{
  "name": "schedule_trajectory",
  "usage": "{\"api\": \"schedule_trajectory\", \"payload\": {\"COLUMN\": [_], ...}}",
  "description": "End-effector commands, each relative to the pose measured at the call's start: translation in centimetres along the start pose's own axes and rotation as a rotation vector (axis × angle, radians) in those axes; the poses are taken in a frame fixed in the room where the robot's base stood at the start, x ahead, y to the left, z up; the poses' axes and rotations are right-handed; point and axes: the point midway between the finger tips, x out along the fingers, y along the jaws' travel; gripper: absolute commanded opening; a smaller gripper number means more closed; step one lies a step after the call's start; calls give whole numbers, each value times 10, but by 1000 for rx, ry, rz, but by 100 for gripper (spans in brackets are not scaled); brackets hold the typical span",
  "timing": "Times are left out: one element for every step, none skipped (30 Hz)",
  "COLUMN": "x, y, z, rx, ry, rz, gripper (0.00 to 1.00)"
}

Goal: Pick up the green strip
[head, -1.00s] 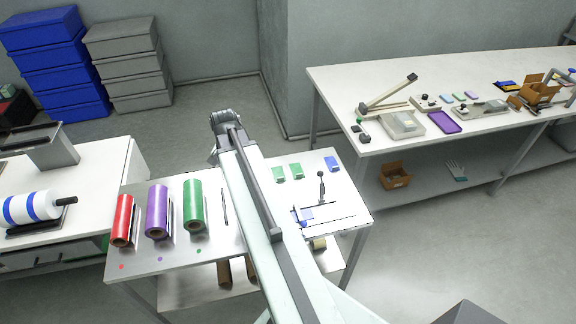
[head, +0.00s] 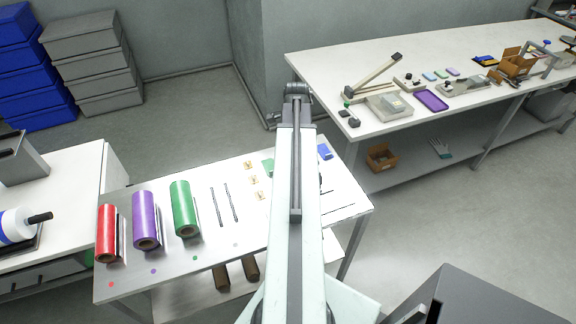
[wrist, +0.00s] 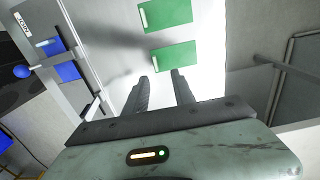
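Two flat green strips, each with a small white mark, lie on the white surface in the wrist view: a farther one (wrist: 166,14) and a nearer one (wrist: 174,57). In the head view one green piece (head: 268,165) shows at the left edge of my arm; the rest is hidden behind the arm. My gripper (wrist: 160,76) has its two fingers apart with nothing between them. Its tips appear just short of the nearer green strip in the wrist view; the height above the surface is unclear. My arm reaches across the table in the head view.
Several tan squares (head: 254,181) lie left of my arm. A blue piece (head: 325,152) lies right of it. A long bench (head: 440,65) with tools stands behind.

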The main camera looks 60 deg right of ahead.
Motion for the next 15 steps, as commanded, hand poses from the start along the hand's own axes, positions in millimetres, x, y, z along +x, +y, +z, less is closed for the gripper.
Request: {"api": "schedule_trajectory", "payload": {"x": [4,7,13,18,23,31,36,42,48,51,53,54,53,52,51], "y": [0,1,2,2,3,4,5,5,5,5,4,4,4,4,4], "z": [1,1,2,2,3,3,4,4,4,4,4,4,4,4,4], "rx": [-1,-1,-1,-2,-2,-2,-3,-3,-3,-3,-3,-3,-4,-4,-4], "ry": [0,0,0,0,0,0,0,0,0,0,0,0,0,0,0], "rz": [0,0,0,0,0,0,0,0,0,0,0,0,0,0,0], "gripper": [31,31,31,31,31,31,31,31,31,31,31,31,31,31,31]}}
